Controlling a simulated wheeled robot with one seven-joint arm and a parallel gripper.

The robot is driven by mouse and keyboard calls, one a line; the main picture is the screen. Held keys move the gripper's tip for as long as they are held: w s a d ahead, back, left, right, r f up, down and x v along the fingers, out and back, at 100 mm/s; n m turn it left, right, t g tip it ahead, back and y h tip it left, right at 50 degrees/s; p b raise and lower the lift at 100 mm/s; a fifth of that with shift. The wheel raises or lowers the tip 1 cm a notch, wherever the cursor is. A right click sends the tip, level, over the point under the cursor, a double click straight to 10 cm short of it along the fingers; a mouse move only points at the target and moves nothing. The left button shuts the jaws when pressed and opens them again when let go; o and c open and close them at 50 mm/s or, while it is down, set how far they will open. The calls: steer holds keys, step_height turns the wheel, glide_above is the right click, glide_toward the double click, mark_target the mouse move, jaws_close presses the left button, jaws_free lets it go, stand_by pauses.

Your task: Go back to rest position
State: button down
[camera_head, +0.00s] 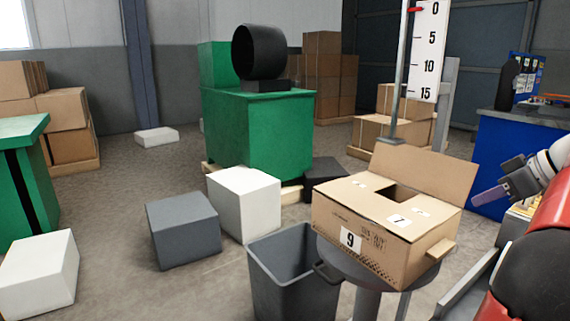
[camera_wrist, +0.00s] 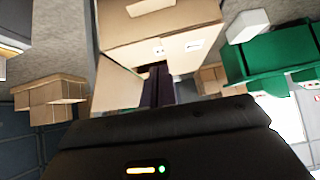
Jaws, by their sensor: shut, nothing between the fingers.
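My gripper (camera_head: 491,196) is at the right in the head view, beside the raised flap of a cardboard box (camera_head: 334,215) marked 9. Its fingers are together with nothing visible between them. In the wrist view my gripper (camera_wrist: 158,75) shows as dark fingers at the centre, in line with the box (camera_wrist: 185,22). The box stands on a round grey stand (camera_head: 368,277). Its top has a dark square opening and a label with a 7. Whether anything lies inside the opening is hidden.
A grey open bin (camera_head: 283,285) stands left of the stand. White (camera_head: 245,203) and dark grey (camera_head: 183,229) blocks lie on the floor. A green machine (camera_head: 258,130) is behind them. A blue bench (camera_head: 510,150) is at the right. A height scale (camera_head: 428,50) stands behind the box.

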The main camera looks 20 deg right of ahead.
steer(key=w+a, duration=0.1)
steer(key=a, duration=0.3)
steer(key=w+a+f+g, duration=0.1)
steer(key=w+a, duration=0.1)
steer(key=a, duration=0.3)
steer(key=w+a+f+m+g, duration=0.1)
steer(key=w+a, duration=0.1)
steer(key=a, duration=0.3)
steer(key=shift+w+a+f, duration=0.1)
steer(key=shift+w+f, duration=0.05)
steer(key=a+f+m+g+h, duration=0.1)
steer(key=a+f+g, duration=0.15)
steer(key=a, duration=0.95)
steer(key=s+a+f+m+t+h, duration=0.1)
steer(key=s+a+f, duration=1.1)
steer(key=a, duration=0.2)
steer(key=shift+s+a+f+h, duration=0.2)
steer(key=shift+h, duration=0.2)
